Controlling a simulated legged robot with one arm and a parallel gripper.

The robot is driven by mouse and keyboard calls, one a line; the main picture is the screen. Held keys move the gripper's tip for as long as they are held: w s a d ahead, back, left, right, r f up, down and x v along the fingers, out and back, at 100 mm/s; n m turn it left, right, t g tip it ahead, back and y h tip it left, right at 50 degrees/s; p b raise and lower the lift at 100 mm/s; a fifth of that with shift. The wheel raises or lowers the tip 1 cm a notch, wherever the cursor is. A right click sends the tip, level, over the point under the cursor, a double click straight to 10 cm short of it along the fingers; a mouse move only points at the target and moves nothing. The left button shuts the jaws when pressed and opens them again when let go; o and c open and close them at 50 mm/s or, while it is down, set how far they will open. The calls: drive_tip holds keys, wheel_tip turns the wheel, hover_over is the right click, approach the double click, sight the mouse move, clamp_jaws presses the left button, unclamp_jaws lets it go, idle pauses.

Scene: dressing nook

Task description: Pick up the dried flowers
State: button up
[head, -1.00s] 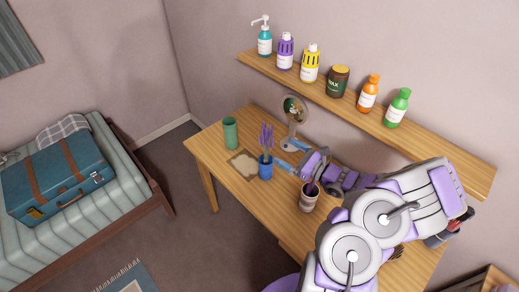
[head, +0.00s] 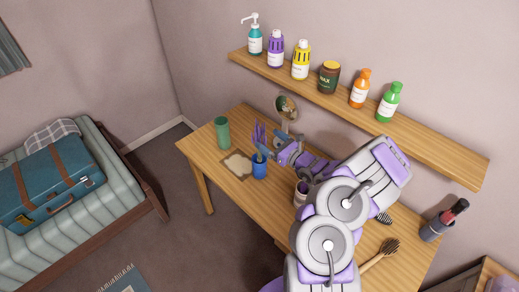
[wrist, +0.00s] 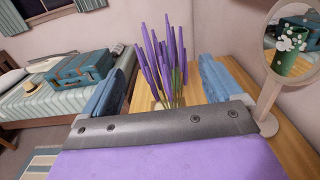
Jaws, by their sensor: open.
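I cannot tell whether either finger touches the stems.
A round mirror (head: 287,108) stands close behind the flowers. A pot (head: 300,191) is partly behind my arm. A shelf (head: 440,162) with several bottles runs above.

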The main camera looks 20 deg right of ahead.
sight(265, 135)
drive_tip(key=shift+b+x, duration=0.5)
drive_tip(key=shift+x, duration=2.65)
drive_tip(key=shift+d, duration=0.2)
drive_tip(key=shift+c, duration=0.3)
drive_tip(key=c, duration=1.4)
drive_tip(key=shift+r, duration=0.15)
